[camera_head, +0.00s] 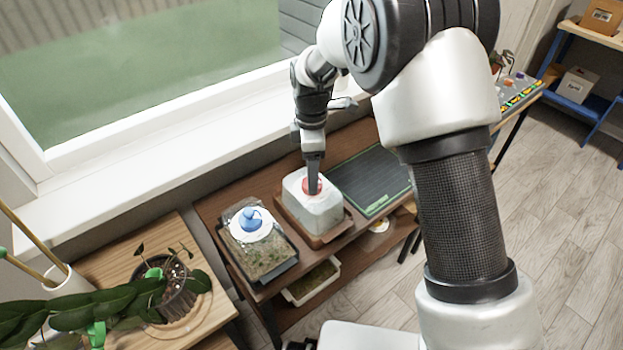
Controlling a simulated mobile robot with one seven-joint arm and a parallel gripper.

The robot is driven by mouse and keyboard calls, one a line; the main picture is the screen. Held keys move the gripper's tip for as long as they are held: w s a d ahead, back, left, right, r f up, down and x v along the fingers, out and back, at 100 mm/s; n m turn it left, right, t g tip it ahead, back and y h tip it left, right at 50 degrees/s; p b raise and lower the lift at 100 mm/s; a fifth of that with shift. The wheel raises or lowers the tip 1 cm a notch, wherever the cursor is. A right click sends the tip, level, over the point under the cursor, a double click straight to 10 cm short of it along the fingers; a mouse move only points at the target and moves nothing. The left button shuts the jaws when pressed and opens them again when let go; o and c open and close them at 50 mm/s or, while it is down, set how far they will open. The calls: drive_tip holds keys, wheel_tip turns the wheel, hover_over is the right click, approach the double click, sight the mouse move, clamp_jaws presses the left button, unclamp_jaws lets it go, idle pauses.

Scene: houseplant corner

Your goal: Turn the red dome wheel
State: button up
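The red dome wheel (307,186) sits on top of a whitish, translucent box-shaped dome (316,212). The dome stands on a brown tray (325,240) on the wooden bench. My gripper (313,190) points down from above, with its fingertips at the red wheel, in front of part of it. The fingers appear as one narrow dark shape, so I cannot tell whether they are open, shut or touching the wheel.
Left of the dome is a seedling tray (262,262) with a blue-topped white lid (250,220). A dark green mat (370,180) lies to the right. A potted plant (172,285) stands on the lower-left wooden surface. The window sill (170,135) runs behind the bench.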

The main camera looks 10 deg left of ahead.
drive_tip(key=shift+f, duration=1.3)
drive_tip(key=c, duration=1.1)
